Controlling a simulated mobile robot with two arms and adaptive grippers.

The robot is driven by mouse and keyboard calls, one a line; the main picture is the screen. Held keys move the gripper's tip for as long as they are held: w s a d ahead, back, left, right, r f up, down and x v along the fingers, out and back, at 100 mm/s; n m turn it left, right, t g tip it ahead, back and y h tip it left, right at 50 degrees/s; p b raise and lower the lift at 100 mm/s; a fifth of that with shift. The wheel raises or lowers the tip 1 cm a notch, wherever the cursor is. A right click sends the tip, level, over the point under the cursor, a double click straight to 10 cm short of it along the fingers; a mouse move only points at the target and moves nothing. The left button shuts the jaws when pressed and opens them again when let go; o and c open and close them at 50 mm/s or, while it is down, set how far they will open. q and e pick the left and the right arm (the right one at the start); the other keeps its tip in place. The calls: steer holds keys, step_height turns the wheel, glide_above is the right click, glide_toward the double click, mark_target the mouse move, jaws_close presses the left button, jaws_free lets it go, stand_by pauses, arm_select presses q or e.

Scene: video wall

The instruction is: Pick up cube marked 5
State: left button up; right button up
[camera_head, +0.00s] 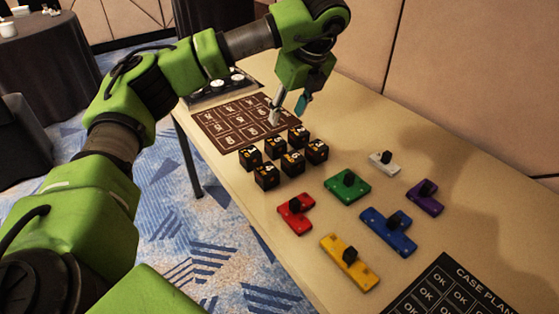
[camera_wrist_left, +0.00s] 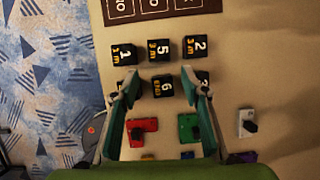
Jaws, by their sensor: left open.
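The cube marked 5 (camera_wrist_left: 159,48) is black with yellow marks, in the middle of the row nearest the brown board. In the head view it is the middle cube (camera_head: 275,147) of that row. It stands between the cube marked 1 (camera_wrist_left: 123,52) and the cube marked 2 (camera_wrist_left: 196,47). My left gripper (camera_head: 288,110) is open and empty above the table near the cubes. In the left wrist view its fingertips (camera_wrist_left: 160,80) appear either side of the cube marked 6 (camera_wrist_left: 162,88), with cube 5 just beyond them. My right gripper is not in view.
The brown board (camera_head: 238,124) lies behind the cubes. Red (camera_head: 296,213), green (camera_head: 347,187), yellow (camera_head: 349,262), blue (camera_head: 388,232), purple (camera_head: 424,197) and white (camera_head: 383,163) knobbed pieces lie in front and right. A black "CASE PLAN" sheet (camera_head: 450,289) is at the near end.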

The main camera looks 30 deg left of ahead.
mark_target(276, 141)
arm_select(q)
steer(key=x, duration=0.8)
steer(key=shift+a+f, duration=0.1)
steer(key=shift+f, duration=0.15)
steer(key=x, duration=0.4)
steer(key=shift+a+f, duration=0.25)
steer(key=shift+f, duration=0.05)
steer(key=shift+w+a+f, duration=0.1)
steer(key=shift+f, duration=0.2)
steer(key=c, duration=0.9)
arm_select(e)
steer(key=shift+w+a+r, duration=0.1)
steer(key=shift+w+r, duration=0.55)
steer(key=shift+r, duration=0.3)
